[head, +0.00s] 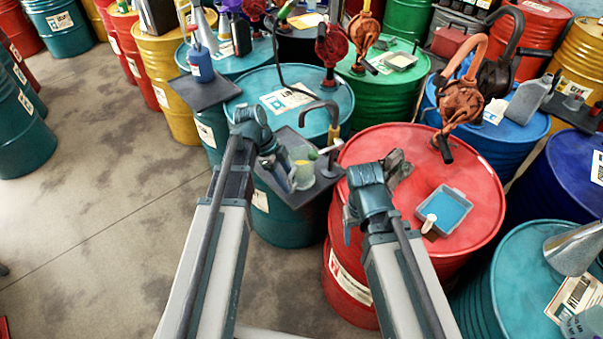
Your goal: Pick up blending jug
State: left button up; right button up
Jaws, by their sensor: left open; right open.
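A small clear jug with a yellowish tint (302,168), which looks like the blending jug, stands on a dark square tray (325,178) at the teal drum in the middle of the head view. My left gripper (283,172) is open, close to the jug's left side. Whether its fingers reach around the jug is too small to tell. My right gripper (398,168) is open and empty above the red drum (375,150), to the right of the jug and apart from it.
A hooked spout (332,118) rises behind the jug, and a pale funnel-like piece (330,148) is beside it. A grey tub of blue liquid (445,210) sits on the red drum. Drums with pumps crowd the back and right; floor is bare at left.

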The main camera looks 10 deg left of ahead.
pick_arm(q)
jog(key=b+x, duration=0.1)
jog(key=x, duration=0.2)
jog(key=shift+a+b, duration=0.1)
jog(key=shift+b, duration=0.2)
jog(key=shift+r, duration=0.15)
pick_arm(e)
notch_tip(320, 180, down, 2)
jog(key=shift+f, duration=0.25)
pick_arm(q)
grip_shut()
dwell(0.6)
